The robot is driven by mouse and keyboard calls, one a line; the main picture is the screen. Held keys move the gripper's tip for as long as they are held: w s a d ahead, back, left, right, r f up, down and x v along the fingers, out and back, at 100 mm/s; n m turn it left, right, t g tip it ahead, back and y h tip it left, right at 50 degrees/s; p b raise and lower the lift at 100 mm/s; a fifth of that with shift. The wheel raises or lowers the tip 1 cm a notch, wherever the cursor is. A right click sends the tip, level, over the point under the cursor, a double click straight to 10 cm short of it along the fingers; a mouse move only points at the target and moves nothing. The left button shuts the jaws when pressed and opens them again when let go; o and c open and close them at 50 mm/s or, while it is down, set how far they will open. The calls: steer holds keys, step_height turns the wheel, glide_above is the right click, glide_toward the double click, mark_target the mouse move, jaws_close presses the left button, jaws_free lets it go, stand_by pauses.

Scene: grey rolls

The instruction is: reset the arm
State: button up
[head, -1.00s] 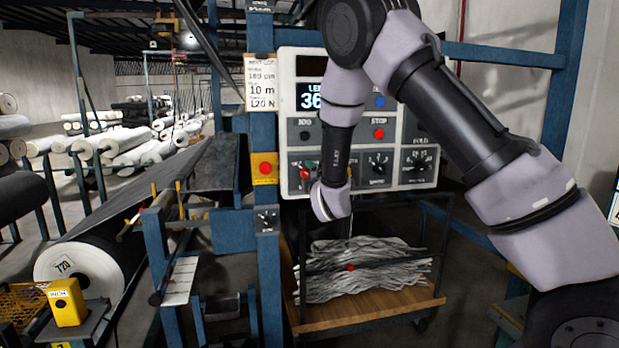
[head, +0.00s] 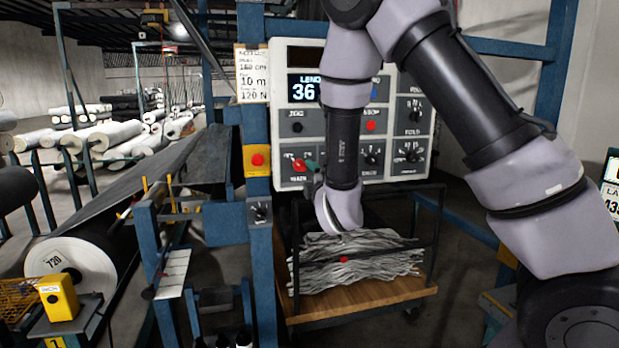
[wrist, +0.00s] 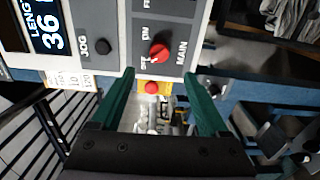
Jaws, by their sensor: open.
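My arm reaches in from the right in the head view and crosses the control panel (head: 290,130). My gripper (head: 308,170) is mostly hidden behind my wrist in the head view, with a bit of green finger showing beside the red MAIN knob (head: 298,165). In the wrist view my gripper (wrist: 160,88) has its two green fingers spread apart, with nothing between them. The red MAIN knob (wrist: 158,51) is just beyond the fingertips, apart from them as far as I can tell.
A blue post with a red button on a yellow plate (head: 257,160) stands left of the panel. A cart (head: 365,296) holding grey strips (head: 365,265) stands below my wrist. A large grey roll (head: 75,262) lies at the left.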

steer(key=s+d+r+m+g+h, duration=0.1)
steer(key=d+r+m+g, duration=0.2)
steer(key=d+r+m, duration=0.35)
steer(key=s+d+r+m+g+h, duration=0.15)
steer(key=d+r+m, duration=0.25)
steer(key=d+m, duration=0.55)
steer(key=s+d+r+m+g, duration=0.2)
steer(key=s+d+m, duration=0.2)
steer(key=s, duration=0.8)
steer(key=s+d+r+m+g, duration=0.3)
steer(key=s+d+m, duration=0.2)
steer(key=s, duration=0.6)
steer(key=shift+s+d+r+g, duration=0.15)
steer(key=shift+s+d+g, duration=0.2)
steer(key=shift+d, duration=0.4)
steer(key=shift+h, duration=0.25)
